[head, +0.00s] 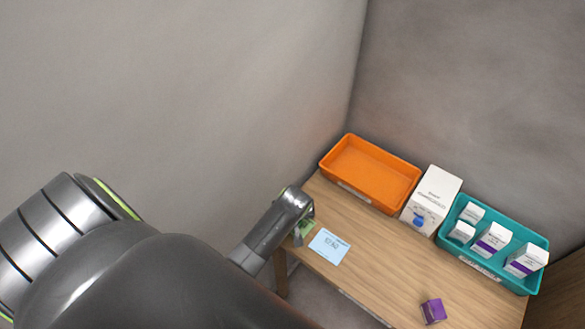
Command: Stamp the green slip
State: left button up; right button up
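The green slip (306,229) lies at the left edge of the wooden counter, partly hidden by my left gripper. My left gripper (297,203) is over or just beside it, seen from behind; its fingertips are not clear, and I cannot tell whether it is open, shut or touching the slip. A light blue slip (328,247) with dark lettering lies just right of the green one. A small blue thing (418,222) shows at the lower front of a white box; I cannot tell whether it is a stamp or print. My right gripper is not in view.
An empty orange tray (328,165) stands at the back left of the counter (385,262). The white box (436,190) stands between it and a teal tray (448,239) holding several white boxes. A purple box (433,311) lies near the front. The counter's middle is clear.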

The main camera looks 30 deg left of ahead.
pick_arm(q)
jog(key=shift+f+b, duration=0.3)
jog(key=shift+f, duration=0.2)
dwell(0.7)
jog(key=shift+s+f, duration=0.1)
dwell(1.4)
jog(key=shift+r+p, duration=0.3)
jog(key=shift+r, duration=3.3)
